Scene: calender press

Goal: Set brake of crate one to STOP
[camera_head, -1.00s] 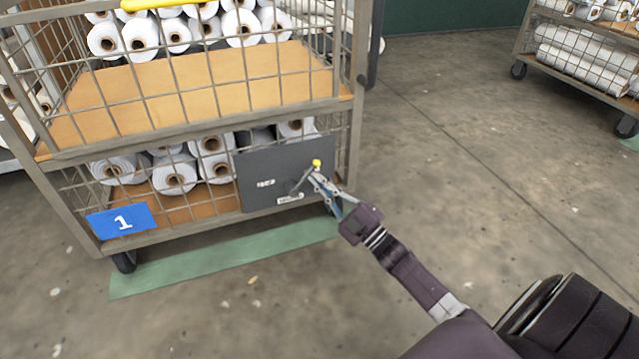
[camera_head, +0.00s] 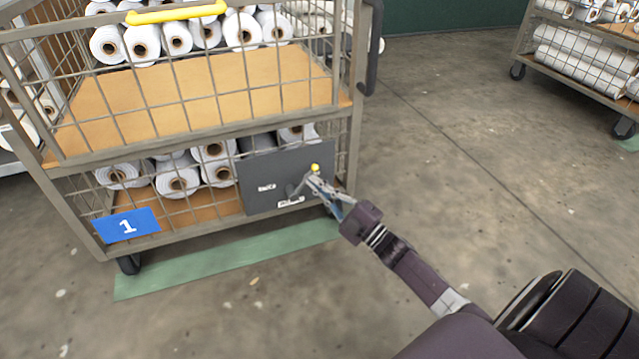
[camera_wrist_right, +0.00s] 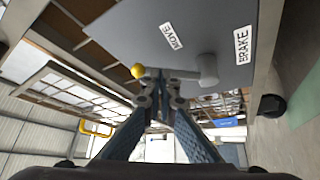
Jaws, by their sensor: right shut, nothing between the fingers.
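Crate one is a wire cage trolley marked by a blue sign "1" (camera_head: 127,226). A grey brake plate (camera_head: 258,172) is on its lower right side. A lever with a yellow knob (camera_head: 315,167) rises up and right from its pivot; the wrist view shows the knob (camera_wrist_right: 137,71) and the pivot (camera_wrist_right: 208,70). The plate's labels read MOVE (camera_wrist_right: 172,36) and BRAKE (camera_wrist_right: 242,46). My right gripper (camera_head: 313,181) is shut and empty, its tips (camera_wrist_right: 166,76) at the lever between knob and pivot. Contact is not certain. My left gripper is out of view.
A green floor strip (camera_head: 225,262) lies under the crate. Another crate with rolls (camera_head: 580,60) stands far right. The floor between them is clear.

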